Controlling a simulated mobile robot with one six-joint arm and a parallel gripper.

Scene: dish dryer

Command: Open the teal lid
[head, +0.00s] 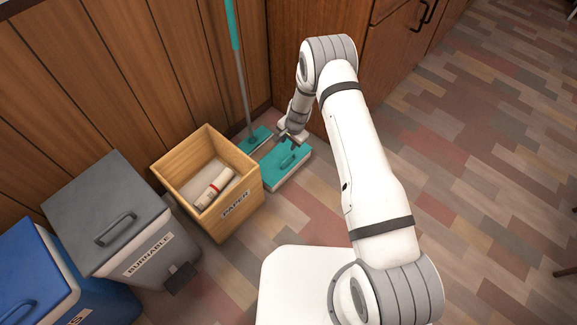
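The teal lid (273,174) is a flat rectangle with a raised teal handle (290,159) on top. It lies low near the floor, right of the paper box, and looks level and closed. My gripper (291,144) points down just above the far side of the lid, close to the handle. It is too small in view to tell whether its fingers are open or touch the handle. The far edge of the lid is partly hidden by my gripper.
An open wooden box marked PAPER (236,208) holds a whitish roll. Left of it stand a grey BURNABLE bin (88,202) and a blue bin (32,268). A teal mop (240,70) leans on the wooden wall behind. The floor at right is clear.

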